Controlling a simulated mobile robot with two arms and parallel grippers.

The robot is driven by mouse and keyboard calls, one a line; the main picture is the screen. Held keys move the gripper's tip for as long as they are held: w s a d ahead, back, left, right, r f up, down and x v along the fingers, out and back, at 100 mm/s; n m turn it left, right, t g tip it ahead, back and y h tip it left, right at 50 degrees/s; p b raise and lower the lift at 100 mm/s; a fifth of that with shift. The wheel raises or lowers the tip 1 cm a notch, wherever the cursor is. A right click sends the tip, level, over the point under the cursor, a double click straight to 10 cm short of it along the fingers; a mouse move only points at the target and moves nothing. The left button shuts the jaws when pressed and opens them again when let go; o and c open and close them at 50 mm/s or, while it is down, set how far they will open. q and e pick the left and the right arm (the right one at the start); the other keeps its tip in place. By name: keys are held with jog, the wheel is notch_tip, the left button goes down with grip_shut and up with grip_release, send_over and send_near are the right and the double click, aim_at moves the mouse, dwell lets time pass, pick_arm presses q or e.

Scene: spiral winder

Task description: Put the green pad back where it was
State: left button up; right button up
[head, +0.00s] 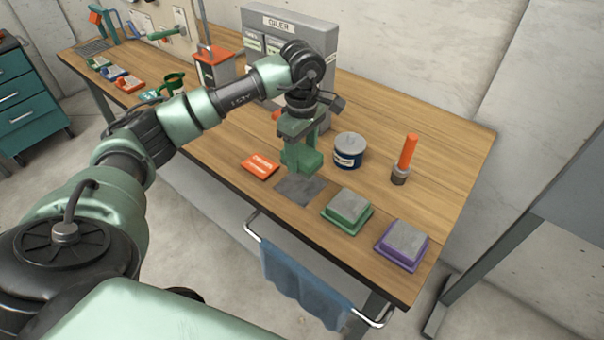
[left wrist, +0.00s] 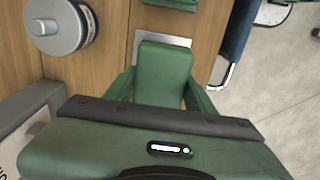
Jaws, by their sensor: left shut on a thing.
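My left gripper (head: 301,162) is low over the front of the wooden table, above a flat grey square (head: 298,190). In the left wrist view it is shut on a green pad (left wrist: 163,72), which sits between its two green fingers. The grey square (left wrist: 147,40) shows just beyond the pad there. In the head view the pad is hard to tell from the green fingers, and I cannot tell whether it touches the square. To the right are a green-rimmed block with a grey top (head: 347,206) and a purple-rimmed one (head: 403,240). My right gripper is not in view.
An orange card (head: 260,166) lies left of the grey square. A blue tin (head: 349,151) and an orange-handled tool (head: 405,158) stand behind. A grey cabinet (head: 290,35) is at the back. A blue cloth (head: 300,283) hangs on the front rail. The right rear tabletop is clear.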

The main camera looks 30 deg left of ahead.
pick_arm(q)
send_over(302, 186)
notch_tip(302, 186, down, 4)
jog(key=shift+f, duration=0.1)
notch_tip(302, 186, down, 3)
jog(key=shift+f+p, duration=0.15)
jog(key=shift+p, duration=0.5)
jog(key=shift+f, duration=0.3)
jog(key=shift+f+b, duration=0.25)
jog(key=shift+b, duration=0.05)
jog(key=o, duration=1.3)
jog(key=shift+r, duration=0.1)
jog(key=shift+c, duration=0.2)
jog(key=shift+o, duration=0.3)
